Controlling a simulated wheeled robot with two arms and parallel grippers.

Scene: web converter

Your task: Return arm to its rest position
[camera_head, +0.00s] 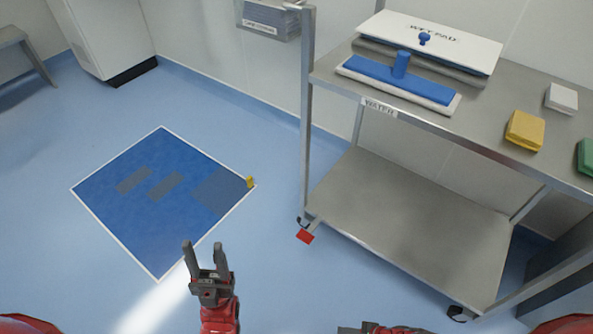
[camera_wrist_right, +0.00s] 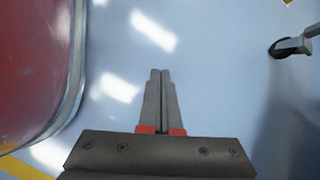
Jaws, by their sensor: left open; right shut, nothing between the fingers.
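My left gripper (camera_head: 206,262) is in the lower middle-left of the head view, its two dark fingers apart and pointing up the picture. It is empty, above the floor and below the blue floor mat. My right gripper (camera_wrist_right: 161,80) shows in the right wrist view with its fingers together and nothing between them, over the blue floor. In the head view only a dark and red part of my right arm shows at the bottom edge; its fingers cannot be made out there.
A metal cart (camera_head: 430,127) stands at the right, bearing a blue mop head (camera_head: 400,78), a wet pad box (camera_head: 430,40), a yellow block (camera_head: 525,130), a white block (camera_head: 561,98) and a green block (camera_head: 586,157). A blue mat (camera_head: 150,235) lies at the left. Open floor lies around it.

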